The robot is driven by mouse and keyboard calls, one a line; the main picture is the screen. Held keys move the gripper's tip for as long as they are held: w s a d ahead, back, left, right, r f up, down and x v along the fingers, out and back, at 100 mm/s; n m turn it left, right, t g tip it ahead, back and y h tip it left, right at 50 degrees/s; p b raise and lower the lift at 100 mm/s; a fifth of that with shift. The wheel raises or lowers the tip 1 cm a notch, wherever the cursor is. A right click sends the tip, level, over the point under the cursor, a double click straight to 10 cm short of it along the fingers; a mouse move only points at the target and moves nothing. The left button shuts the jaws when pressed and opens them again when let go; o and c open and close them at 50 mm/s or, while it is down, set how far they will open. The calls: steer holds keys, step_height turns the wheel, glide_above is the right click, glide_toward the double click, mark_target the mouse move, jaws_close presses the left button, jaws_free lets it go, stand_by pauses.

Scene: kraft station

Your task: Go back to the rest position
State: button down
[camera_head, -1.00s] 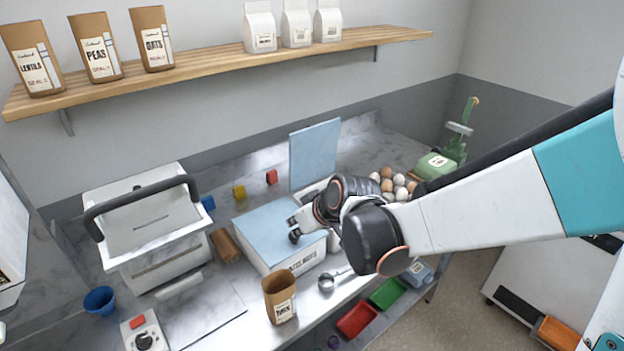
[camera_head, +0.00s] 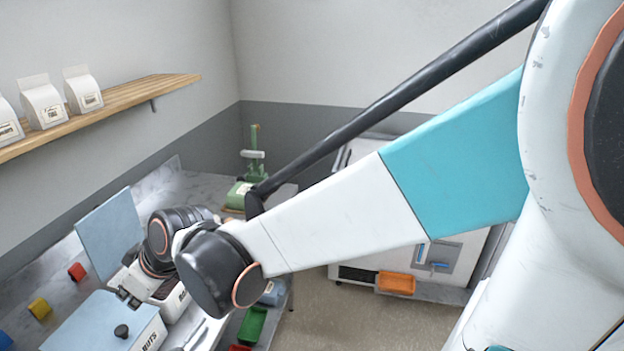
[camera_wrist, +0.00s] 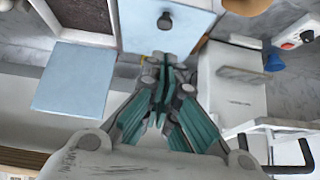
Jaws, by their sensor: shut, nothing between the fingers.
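My gripper (camera_head: 128,298) is at the left of the head view, above the counter and close to the light-blue lid of a white box (camera_head: 105,325). In the wrist view my gripper (camera_wrist: 160,115) points towards the same blue lid (camera_wrist: 165,30) with its dark knob. Its fingers are together and hold nothing. My arm reaches from the right side of the head view across to the counter.
A raised light-blue panel (camera_head: 110,232) stands behind the gripper. A green device (camera_head: 252,160) stands at the counter's far end. Green (camera_head: 252,325) and orange (camera_head: 396,284) bins sit lower down. A wooden shelf (camera_head: 125,98) with white packets runs along the wall. The floor (camera_head: 370,325) is open.

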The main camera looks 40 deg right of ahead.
steer(key=s+d+f+m+h+b, duration=0.2)
steer(key=s+d+m+b, duration=0.1)
steer(key=s+d, duration=0.4)
steer(key=s+d+f+m+h+b, duration=0.2)
steer(key=s+d+m+b, duration=0.1)
steer(key=s+d+b, duration=0.2)
steer(key=s+d, duration=0.2)
steer(key=s, duration=0.2)
steer(key=shift+d+f+h, duration=0.2)
steer(key=shift+d+h, duration=0.15)
steer(key=shift+h, duration=0.05)
steer(key=shift+r, duration=0.15)
